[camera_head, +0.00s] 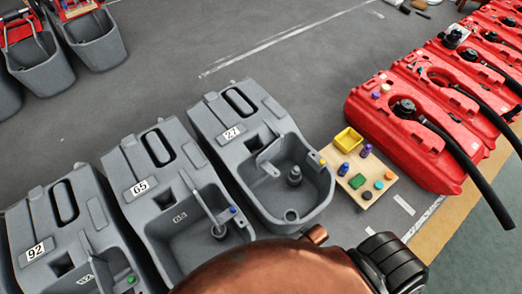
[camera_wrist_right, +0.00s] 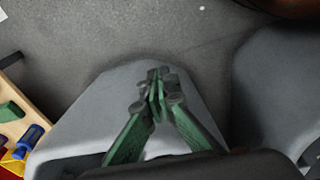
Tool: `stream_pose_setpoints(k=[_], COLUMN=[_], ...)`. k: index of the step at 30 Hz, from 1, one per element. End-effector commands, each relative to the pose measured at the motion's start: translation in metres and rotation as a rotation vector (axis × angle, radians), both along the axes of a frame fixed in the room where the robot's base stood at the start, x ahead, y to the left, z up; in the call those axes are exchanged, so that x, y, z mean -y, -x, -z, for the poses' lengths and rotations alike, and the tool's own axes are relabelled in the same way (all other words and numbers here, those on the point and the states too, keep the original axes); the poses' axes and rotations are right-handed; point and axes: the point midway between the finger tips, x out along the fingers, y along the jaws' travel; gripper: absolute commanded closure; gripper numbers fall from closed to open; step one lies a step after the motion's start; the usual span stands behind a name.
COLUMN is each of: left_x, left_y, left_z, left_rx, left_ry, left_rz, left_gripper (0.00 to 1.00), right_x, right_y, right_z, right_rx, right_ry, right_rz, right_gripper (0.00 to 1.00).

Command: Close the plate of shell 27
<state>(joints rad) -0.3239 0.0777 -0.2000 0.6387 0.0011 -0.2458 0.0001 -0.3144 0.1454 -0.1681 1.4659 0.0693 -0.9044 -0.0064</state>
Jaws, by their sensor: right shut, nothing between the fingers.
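Shell 27 is a grey tank (camera_head: 222,118) with a white "27" label, in the middle of the head view. Its small grey plate (camera_head: 269,152) stands raised at the edge of the open basin, which shows a dark upright fitting (camera_head: 294,176). My right gripper (camera_wrist_right: 158,88) shows in the right wrist view, its green fingers together and empty. It is over a pale grey shell surface (camera_wrist_right: 85,130), apparently shell 27; contact cannot be told. The right gripper's fingers are not visible in the head view. My left gripper is not in view.
Shell 65 (camera_head: 135,158) and shell 92 (camera_head: 30,220) stand to the left. A wooden board (camera_head: 378,199) with a yellow box (camera_head: 349,139) and coloured caps lies right of shell 27. Red tanks (camera_head: 430,150) with black hoses stand farther right.

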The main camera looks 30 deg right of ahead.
Motion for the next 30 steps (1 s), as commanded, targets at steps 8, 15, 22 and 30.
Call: stream_pose_setpoints(k=[8,15,22,30], left_x=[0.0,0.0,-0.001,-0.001], left_y=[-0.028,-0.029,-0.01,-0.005], left_z=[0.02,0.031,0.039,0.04], left_rx=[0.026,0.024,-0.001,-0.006], left_ry=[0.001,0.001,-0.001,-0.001], left_rz=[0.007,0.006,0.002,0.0], left_gripper=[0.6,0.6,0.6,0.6], right_x=[-0.005,-0.01,-0.019,-0.024], right_y=[-0.05,-0.078,-0.127,-0.188], right_z=[-0.066,-0.111,-0.143,-0.143], right_rx=[0.032,0.053,0.076,0.091], right_ry=[-0.01,-0.018,-0.035,-0.051], right_rz=[-0.017,-0.041,-0.102,-0.161], right_gripper=[1.0,1.0,1.0,1.0])
